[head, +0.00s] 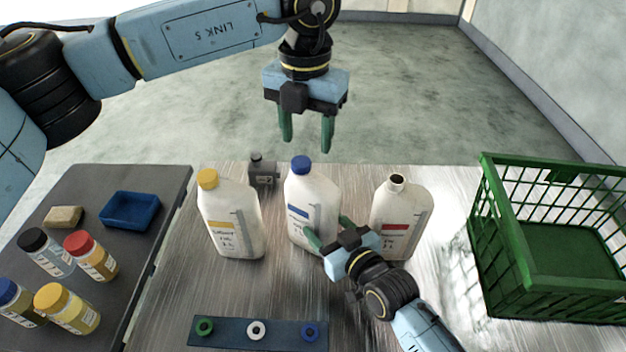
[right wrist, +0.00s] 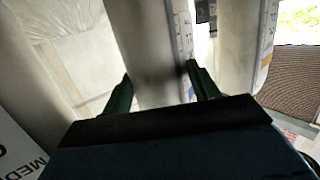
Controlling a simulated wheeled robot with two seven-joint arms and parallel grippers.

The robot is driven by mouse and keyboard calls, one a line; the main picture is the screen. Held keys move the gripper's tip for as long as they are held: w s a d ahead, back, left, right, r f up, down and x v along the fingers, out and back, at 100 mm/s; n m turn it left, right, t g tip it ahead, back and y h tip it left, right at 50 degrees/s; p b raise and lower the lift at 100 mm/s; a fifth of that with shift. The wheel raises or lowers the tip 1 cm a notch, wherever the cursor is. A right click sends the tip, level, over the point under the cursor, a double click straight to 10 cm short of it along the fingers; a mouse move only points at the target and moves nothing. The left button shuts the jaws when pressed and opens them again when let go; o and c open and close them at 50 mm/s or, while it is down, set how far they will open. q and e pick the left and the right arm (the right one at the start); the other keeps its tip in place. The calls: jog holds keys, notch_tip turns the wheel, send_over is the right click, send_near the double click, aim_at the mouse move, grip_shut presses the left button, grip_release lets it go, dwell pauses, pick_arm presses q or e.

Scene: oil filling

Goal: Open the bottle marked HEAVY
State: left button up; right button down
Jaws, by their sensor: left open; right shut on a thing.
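Three white bottles stand upright in a row on the table. The left one (head: 231,222) has a yellow cap and yellow label. The middle one (head: 311,200) has a blue cap (head: 301,164) and blue label. The right one (head: 402,212) has a red label and an open neck with no cap. Their lettering is too small to read as HEAVY. My right gripper (head: 328,231) is shut on the middle bottle low on its body; in the right wrist view its fingers flank the white body (right wrist: 153,50). My left gripper (head: 307,140) is open and empty, above the blue cap.
A green crate (head: 488,240) stands at the right. A dark strip (head: 228,333) with green, white and blue rings lies in front. A small dark can (head: 262,172) stands behind. Several jars, a sponge (head: 63,217) and a blue tray (head: 130,210) occupy the left side table.

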aim_at(301, 161)
pick_arm(q)
jog(key=m, duration=0.6)
jog(key=w+m, duration=0.1)
jog(key=m, duration=0.5)
jog(key=w+m, duration=0.1)
jog(key=m, duration=0.5)
jog(key=shift+a+m, duration=0.3)
jog(key=m, duration=0.5)
jog(key=shift+w+a, duration=0.1)
jog(key=shift+w, duration=0.1)
jog(key=m, duration=0.3)
jog(key=shift+w+m, duration=0.15)
jog(key=shift+m, duration=0.25)
jog(key=m, duration=0.3)
jog(key=shift+w+a, duration=0.1)
jog(key=shift+w, duration=0.05)
jog(key=m, duration=0.5)
jog(key=shift+w+a, duration=0.1)
jog(key=shift+w, duration=0.1)
jog(key=shift+f+m, duration=0.3)
notch_tip(301, 161, down, 7)
jog(key=shift+f, duration=0.2)
